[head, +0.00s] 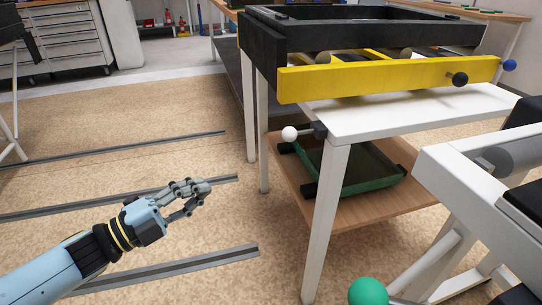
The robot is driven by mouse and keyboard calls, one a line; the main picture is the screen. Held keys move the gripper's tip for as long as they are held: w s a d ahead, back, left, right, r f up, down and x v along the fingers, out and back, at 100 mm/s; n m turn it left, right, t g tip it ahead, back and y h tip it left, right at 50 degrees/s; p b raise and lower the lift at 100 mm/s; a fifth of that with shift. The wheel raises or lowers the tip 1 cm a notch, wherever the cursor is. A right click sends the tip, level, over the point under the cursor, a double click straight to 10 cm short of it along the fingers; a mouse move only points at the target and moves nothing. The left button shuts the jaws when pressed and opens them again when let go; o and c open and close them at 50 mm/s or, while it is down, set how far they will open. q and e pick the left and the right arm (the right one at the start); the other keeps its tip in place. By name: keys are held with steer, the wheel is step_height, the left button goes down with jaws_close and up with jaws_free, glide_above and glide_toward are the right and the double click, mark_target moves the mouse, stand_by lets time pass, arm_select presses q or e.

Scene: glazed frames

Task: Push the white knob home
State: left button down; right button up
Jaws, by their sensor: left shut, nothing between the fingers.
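The white knob (290,133) is a small ball at the left end of a short dark rod. The rod comes out of a black fitting at the left edge of the white table top. My left gripper (207,193) is shut and empty, in front of the open floor. It is below and left of the white knob in the picture, apart from it. My right gripper does not show.
A yellow bar (385,77) with black and blue knobs lies above the white table top (400,112). A green tray (372,187) sits on the wooden shelf below. A green ball (368,292) is at the front. The floor at left has metal rails.

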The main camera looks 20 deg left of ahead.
mark_target(285, 139)
arm_select(q)
steer(key=w+d+r+m+h, duration=0.1)
steer(key=w+d+r, duration=0.1)
steer(key=w+d, duration=0.1)
steer(key=w+d+r+m+g+h+b, duration=0.1)
steer(key=w+d+r+m, duration=0.1)
steer(key=w+d, duration=0.2)
steer(key=w+d+r+m+h+b, duration=0.1)
steer(key=w+d+r, duration=0.2)
steer(key=w+d, duration=0.1)
steer(key=shift+m+g, duration=0.3)
steer(key=shift+g, duration=0.1)
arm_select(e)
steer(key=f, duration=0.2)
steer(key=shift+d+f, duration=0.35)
arm_select(q)
steer(key=shift+d, duration=0.1)
steer(key=x, duration=0.3)
steer(key=shift+w+d+f, duration=0.1)
steer(key=shift+d+f, duration=0.15)
steer(key=shift+d, duration=0.25)
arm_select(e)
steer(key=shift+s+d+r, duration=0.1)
